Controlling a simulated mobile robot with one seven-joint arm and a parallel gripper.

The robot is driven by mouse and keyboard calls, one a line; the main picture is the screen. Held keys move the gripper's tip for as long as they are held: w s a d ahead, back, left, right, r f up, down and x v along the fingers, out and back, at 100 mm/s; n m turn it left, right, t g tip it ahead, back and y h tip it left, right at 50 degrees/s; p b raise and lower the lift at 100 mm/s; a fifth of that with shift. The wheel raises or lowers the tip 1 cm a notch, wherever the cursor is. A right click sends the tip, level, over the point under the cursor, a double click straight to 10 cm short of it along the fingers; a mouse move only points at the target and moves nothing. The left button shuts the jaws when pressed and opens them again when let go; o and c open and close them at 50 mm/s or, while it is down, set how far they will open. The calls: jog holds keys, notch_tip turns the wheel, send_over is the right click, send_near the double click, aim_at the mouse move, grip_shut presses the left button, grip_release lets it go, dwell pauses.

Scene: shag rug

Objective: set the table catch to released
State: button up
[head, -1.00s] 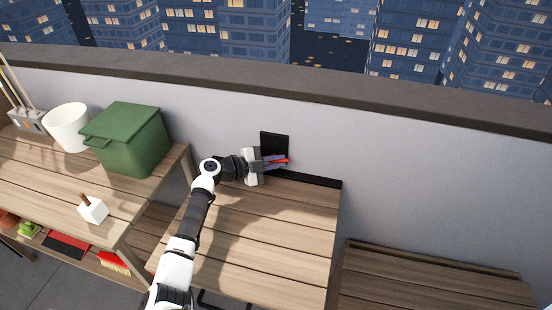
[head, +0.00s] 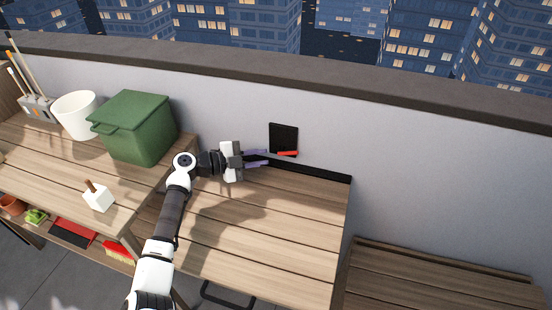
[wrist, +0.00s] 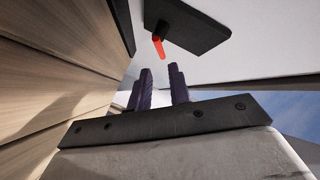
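The catch is a red lever (head: 288,153) on a black plate (head: 284,136) fixed to the pale wall, just above the back edge of the slatted table. In the head view the lever lies roughly level across the plate's lower part. In the wrist view the red lever (wrist: 159,46) sticks out from the dark plate (wrist: 192,26), beyond my fingertips. My gripper (head: 266,157) is left of the lever, with its purple fingers pointing at it. The wrist view shows a gap between the fingers (wrist: 160,78), with nothing held. The lever looks clear of them.
The slatted table (head: 250,220) below is bare, with a black strip (head: 320,172) along its back. To the left, another table holds a green box (head: 140,130), a white pot (head: 77,115) and a white block with a brown handle (head: 98,198). A lower slatted surface (head: 430,285) is at right.

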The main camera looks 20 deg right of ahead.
jog(key=a, duration=0.3)
jog(key=a+r+b, duration=0.1)
jog(key=a, duration=0.1)
jog(key=shift+s+a, duration=0.1)
jog(key=shift+s, duration=0.1)
